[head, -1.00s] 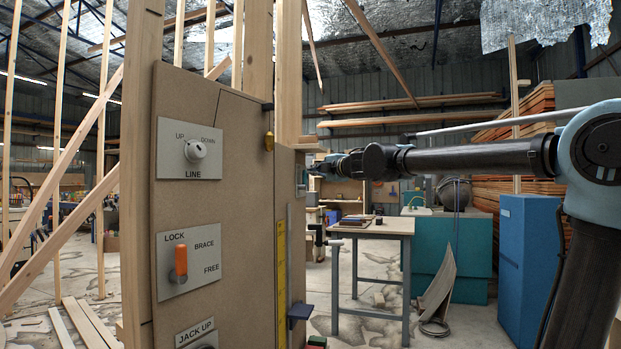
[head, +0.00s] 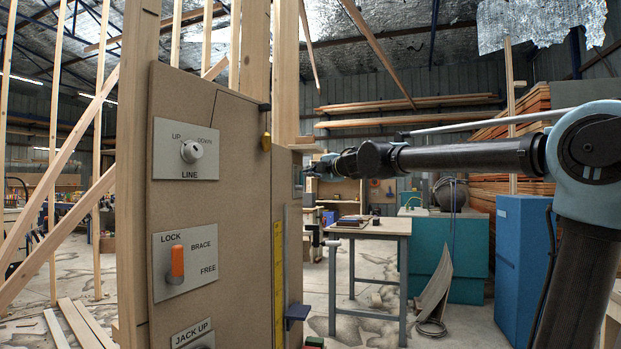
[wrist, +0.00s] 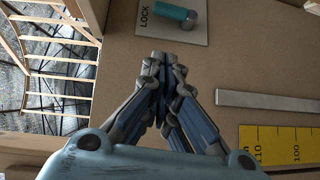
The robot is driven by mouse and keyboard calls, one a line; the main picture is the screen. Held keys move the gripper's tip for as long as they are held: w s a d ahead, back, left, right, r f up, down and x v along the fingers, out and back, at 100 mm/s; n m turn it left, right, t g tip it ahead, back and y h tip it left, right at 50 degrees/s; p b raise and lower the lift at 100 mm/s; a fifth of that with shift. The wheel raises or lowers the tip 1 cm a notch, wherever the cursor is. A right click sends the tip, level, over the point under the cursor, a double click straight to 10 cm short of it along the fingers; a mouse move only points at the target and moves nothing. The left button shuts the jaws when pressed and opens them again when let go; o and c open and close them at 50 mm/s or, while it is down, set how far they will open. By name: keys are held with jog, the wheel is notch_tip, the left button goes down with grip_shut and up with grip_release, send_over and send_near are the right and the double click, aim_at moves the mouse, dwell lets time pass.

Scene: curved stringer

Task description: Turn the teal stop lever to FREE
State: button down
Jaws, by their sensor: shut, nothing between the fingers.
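The teal stop lever (wrist: 172,12) is on a light plate (wrist: 150,34) at the top of the wrist view. Its handle points left toward the word LOCK, with a grey pivot at its right end. The plate's upper part is cut off, and no FREE label shows there. My gripper (wrist: 162,58) is shut and empty, its fingertips a little below the plate in the picture; I cannot tell its distance from the panel. In the head view my gripper (head: 308,171) is at the panel's right side, partly hidden. The teal lever is not visible there.
The brown panel (head: 232,200) carries a LINE knob (head: 192,151) and an orange lever (head: 177,262) pointing up to LOCK. A metal strip (wrist: 265,99) and yellow ruler (wrist: 275,145) lie on the wrist-view panel. A workbench (head: 370,228) stands behind.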

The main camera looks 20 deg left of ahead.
aim_at(300, 181)
jog(key=x, duration=0.7)
jog(key=w+d+x, duration=0.1)
jog(key=x, duration=0.2)
jog(key=shift+w+a+f, duration=0.15)
jog(key=shift+w, duration=0.95)
